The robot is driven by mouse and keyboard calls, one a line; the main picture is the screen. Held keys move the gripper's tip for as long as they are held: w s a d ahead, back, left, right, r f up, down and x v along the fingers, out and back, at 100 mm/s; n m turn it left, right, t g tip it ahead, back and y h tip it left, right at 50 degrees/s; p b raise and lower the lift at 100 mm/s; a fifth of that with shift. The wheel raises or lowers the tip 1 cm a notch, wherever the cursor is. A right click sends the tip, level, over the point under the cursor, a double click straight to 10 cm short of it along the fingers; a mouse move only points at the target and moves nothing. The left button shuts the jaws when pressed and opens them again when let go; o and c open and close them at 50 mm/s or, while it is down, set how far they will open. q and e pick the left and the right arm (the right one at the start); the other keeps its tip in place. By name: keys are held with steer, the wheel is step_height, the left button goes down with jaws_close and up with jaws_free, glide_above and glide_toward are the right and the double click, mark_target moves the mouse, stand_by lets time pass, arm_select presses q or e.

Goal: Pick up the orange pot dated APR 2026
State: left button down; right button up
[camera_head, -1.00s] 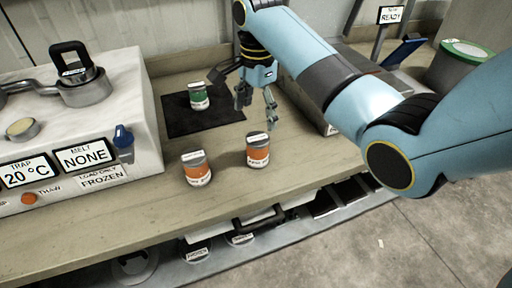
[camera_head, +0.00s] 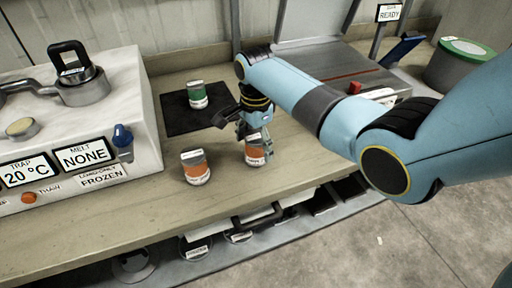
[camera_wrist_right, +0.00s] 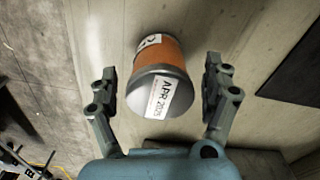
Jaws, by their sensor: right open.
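Two orange pots with grey lids stand on the bench in the head view, a left one (camera_head: 196,172) and a right one (camera_head: 255,155). My right gripper (camera_head: 254,132) is open over the right pot. In the right wrist view that orange pot (camera_wrist_right: 163,65) lies between the two spread fingers of the gripper (camera_wrist_right: 160,84), with visible space on both sides. Its lid label (camera_wrist_right: 168,97) reads APR and a year that looks like 2025; the last digit is not certain. The left pot's date is too small to read. My left gripper is out of view.
A green-banded pot (camera_head: 197,97) stands on a black mat (camera_head: 180,121) behind. A white machine (camera_head: 130,75) with TRAP and MELT displays is at the left. The bench's front edge lies close before the orange pots. A shelf below holds dark items.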

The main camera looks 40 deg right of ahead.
steer(key=c, duration=1.4)
steer(key=shift+o, duration=0.2)
steer(key=shift+r, duration=0.1)
